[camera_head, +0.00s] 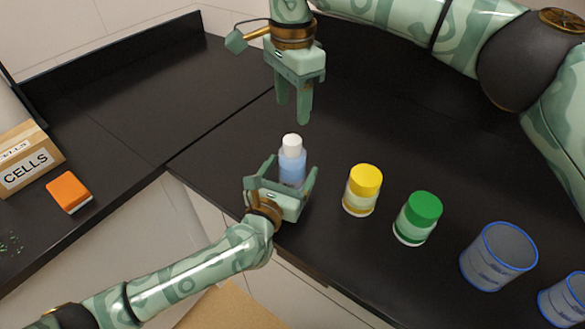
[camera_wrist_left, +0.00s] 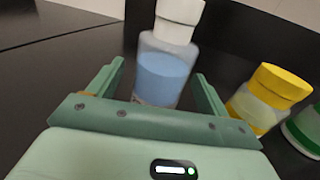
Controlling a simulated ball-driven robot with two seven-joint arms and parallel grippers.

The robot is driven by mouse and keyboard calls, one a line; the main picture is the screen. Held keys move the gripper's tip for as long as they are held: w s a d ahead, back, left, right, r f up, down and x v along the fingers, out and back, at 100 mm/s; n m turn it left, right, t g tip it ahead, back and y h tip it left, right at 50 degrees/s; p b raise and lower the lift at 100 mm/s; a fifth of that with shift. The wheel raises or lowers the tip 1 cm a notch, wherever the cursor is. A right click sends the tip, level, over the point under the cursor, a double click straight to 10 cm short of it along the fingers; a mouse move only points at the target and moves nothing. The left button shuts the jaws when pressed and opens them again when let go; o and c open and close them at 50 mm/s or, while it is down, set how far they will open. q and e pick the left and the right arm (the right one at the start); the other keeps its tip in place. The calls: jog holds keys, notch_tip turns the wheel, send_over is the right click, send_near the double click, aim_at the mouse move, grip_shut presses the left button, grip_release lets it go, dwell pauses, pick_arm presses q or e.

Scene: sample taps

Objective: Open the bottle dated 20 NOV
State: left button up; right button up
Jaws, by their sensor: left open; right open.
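A bottle with a white cap and blue contents (camera_head: 291,162) stands upright near the counter's front edge; it also shows in the left wrist view (camera_wrist_left: 165,62). No date can be read on it. My left gripper (camera_head: 282,178) is open, with its fingers on either side of this bottle, and it also shows in the left wrist view (camera_wrist_left: 161,85). My right gripper (camera_head: 292,110) is open and empty, pointing down above the white cap. A yellow-capped bottle (camera_head: 362,190) and a green-capped bottle (camera_head: 418,218) stand to the right; their dates cannot be read either.
Two blue-rimmed clear containers (camera_head: 498,257) stand at the right. On the left counter are a cardboard box marked CELLS (camera_head: 30,160) and an orange and white block (camera_head: 69,191). The dark counter (camera_head: 225,135) behind the bottles is largely clear.

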pick_arm(q)
jog(key=shift+x, duration=1.75)
